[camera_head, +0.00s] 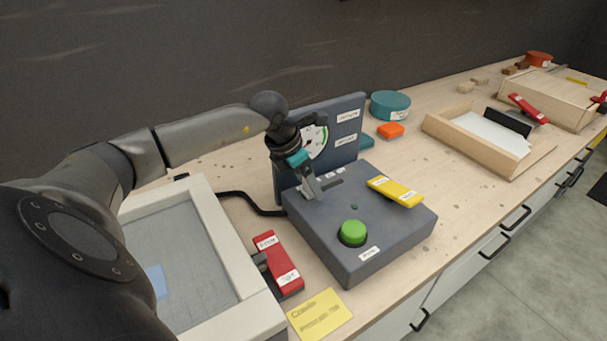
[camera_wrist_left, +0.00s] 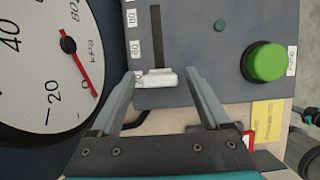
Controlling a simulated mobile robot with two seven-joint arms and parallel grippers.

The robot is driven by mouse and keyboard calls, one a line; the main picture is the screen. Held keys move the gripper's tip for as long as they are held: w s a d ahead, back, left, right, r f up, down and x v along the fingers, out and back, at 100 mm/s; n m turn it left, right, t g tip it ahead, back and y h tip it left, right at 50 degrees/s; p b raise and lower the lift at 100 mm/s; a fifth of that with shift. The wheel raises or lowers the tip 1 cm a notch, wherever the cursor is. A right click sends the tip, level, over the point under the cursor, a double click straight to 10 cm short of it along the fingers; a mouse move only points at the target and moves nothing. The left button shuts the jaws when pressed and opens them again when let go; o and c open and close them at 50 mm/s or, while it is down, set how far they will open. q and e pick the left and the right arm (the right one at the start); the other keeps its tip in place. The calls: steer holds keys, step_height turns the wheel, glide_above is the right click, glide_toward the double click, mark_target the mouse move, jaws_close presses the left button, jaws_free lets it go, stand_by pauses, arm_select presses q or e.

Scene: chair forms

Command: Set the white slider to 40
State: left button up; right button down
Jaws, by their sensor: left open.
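The white slider (camera_wrist_left: 157,78) sits at the near end of a dark slot (camera_wrist_left: 156,35) in the grey control box, in the left wrist view. Number labels (camera_wrist_left: 133,47) run beside the slot; the lowest, beside the slider, is hard to read. My left gripper (camera_wrist_left: 160,74) is open, one finger on each side of the slider, with a gap visible on the right. In the head view my left gripper (camera_head: 314,192) is low over the box (camera_head: 370,235) and hides the slider.
The box carries a green button (camera_head: 352,233), a yellow lever (camera_head: 395,191) and an upright panel with a round gauge (camera_head: 315,141). A wooden tray (camera_head: 488,140) stands right.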

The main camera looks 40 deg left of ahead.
arm_select(q)
steer(key=v, duration=1.5)
steer(key=shift+p, duration=0.45)
steer(key=shift+s, duration=0.1)
